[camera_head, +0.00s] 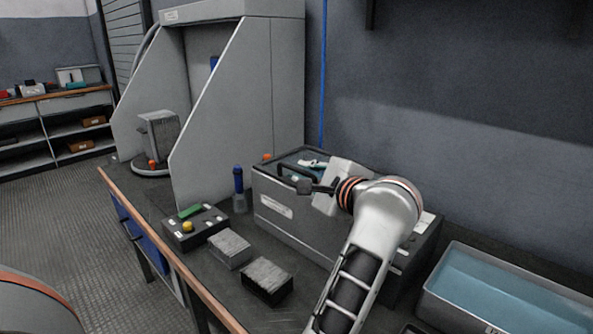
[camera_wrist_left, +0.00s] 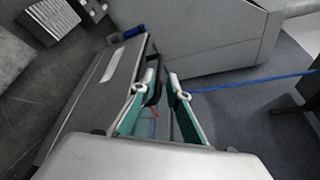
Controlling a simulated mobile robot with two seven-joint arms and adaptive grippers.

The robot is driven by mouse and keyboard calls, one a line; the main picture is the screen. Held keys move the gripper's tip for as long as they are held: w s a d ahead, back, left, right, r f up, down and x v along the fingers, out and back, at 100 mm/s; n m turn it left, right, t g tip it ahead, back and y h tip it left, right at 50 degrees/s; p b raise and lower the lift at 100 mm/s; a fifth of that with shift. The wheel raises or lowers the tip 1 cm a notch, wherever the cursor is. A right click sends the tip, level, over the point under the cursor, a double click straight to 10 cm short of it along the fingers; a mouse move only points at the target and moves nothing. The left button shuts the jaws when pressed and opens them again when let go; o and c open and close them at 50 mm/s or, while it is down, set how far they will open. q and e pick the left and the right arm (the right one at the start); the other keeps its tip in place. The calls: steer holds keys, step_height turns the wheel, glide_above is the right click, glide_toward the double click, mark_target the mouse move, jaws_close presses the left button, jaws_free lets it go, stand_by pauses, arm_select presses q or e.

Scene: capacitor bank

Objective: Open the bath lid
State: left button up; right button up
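The bath is a grey box (camera_head: 285,219) with a pale label on its front, standing on the bench against the wall. My left gripper (camera_head: 309,176) is at the handle, with one finger on the near side and the other on the far side. In the left wrist view my gripper's teal-padded fingers (camera_wrist_left: 160,78) stand apart, beside the bath's top edge. Whether they touch the handle is hard to tell. My right gripper is not in view.
An open tank of blue liquid (camera_head: 510,295) stands at the right. Finned blocks (camera_head: 267,278), a black box with a yellow button (camera_head: 190,228) and a blue tool in a stand (camera_head: 239,185) sit left of the bath. A grey booth (camera_head: 235,100) rises behind.

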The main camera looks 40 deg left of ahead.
mark_target(295, 169)
arm_select(q)
steer(key=x, duration=0.6)
steer(key=shift+a+f+b, duration=0.15)
steer(key=shift+a+b, duration=0.15)
steer(key=shift+b, duration=0.05)
jaws_close()
